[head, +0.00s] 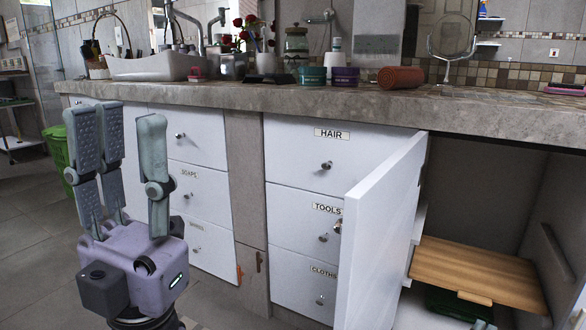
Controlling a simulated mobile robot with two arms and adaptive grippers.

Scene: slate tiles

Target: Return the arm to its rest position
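My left gripper (127,120) stands upright at the left of the head view, on a lilac palm with grey-green fingers. Its fingers point up and stand apart with nothing between them, so it is open and empty. It appears in front of the white drawers, below the counter's edge, and hides part of them. Most of my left arm is below the frame. My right gripper and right arm are not in view.
A stone counter (250,97) holds a white basin (150,66), jars and a rolled brown towel (401,77). A white cabinet door (380,235) stands open at the right, beside a wooden shelf board (480,270). A green bin (58,150) is at the left. Tiled floor shows at left.

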